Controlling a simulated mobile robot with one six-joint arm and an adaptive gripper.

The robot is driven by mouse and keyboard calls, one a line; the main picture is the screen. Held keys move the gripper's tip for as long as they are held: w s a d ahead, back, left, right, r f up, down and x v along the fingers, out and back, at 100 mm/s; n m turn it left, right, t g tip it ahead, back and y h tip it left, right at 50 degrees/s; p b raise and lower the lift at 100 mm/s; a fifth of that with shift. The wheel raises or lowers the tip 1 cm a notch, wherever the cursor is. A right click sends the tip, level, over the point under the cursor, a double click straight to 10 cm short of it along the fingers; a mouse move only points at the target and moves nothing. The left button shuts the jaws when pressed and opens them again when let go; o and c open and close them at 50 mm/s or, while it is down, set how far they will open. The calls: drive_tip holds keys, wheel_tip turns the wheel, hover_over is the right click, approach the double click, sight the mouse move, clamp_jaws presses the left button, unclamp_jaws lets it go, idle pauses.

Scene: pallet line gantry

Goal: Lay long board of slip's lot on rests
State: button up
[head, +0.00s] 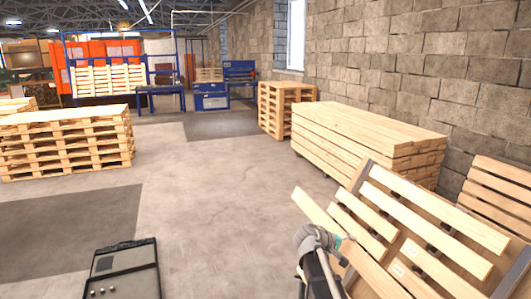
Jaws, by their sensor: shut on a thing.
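My gripper (342,240) is at the lower right of the head view. It is shut on a long pale board (312,207), which slants from upper left to lower right beside a tilted rack. The fingers are small and partly hidden by my wrist. The rack has dark grey rails (361,172) and carries several pale boards of different lengths, among them a long upper board (440,208) and a shorter one (367,210). Small white labels (398,270) show on boards low on the rack. I cannot read them or make out the slip or the rests.
A long timber stack (365,135) stands behind the rack along the block wall. A slatted pallet (505,185) leans at the right. Pallet stacks stand at the left (65,145) and back (285,105). The middle floor (210,200) is clear.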

sight(348, 241)
drive_tip(key=shift+r+p, duration=1.6)
drive_tip(key=shift+r, duration=0.5)
drive_tip(key=shift+r, duration=0.15)
wheel_tip(348, 241, up, 17)
drive_tip(key=p, duration=1.7)
drive_tip(key=shift+s+f, duration=0.1)
drive_tip(key=shift+f, duration=0.1)
